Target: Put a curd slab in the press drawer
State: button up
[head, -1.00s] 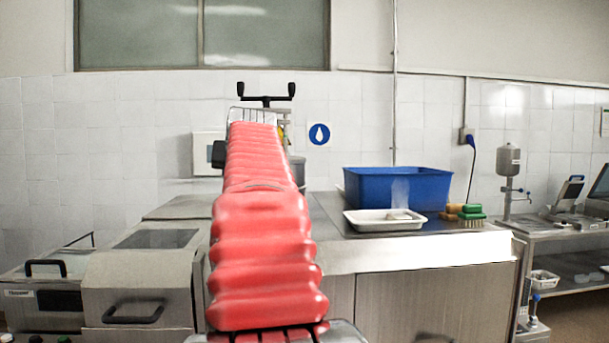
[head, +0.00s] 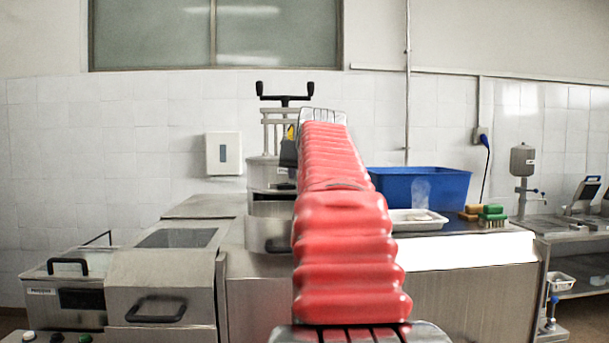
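A white tray (head: 432,225) lies on the steel counter right of my red-sleeved arm, which hides its left part. Something pale that may be a curd slab lies in it, too small to make out clearly. A steel press (head: 272,175) with a black T-shaped handle on top stands at the back, left of my arm. A box-like steel front (head: 264,234) juts out below it and looks like its drawer, pulled forward; its inside and right side are hidden. My arm reaches forward and up through the middle. My gripper's fingers do not show behind it.
A blue bin (head: 425,188) stands behind the tray. Green and tan brushes (head: 485,214) lie to its right. A steel machine with a black handle (head: 155,310) stands front left. A white wall box (head: 223,154) hangs behind. A side table (head: 575,232) stands far right.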

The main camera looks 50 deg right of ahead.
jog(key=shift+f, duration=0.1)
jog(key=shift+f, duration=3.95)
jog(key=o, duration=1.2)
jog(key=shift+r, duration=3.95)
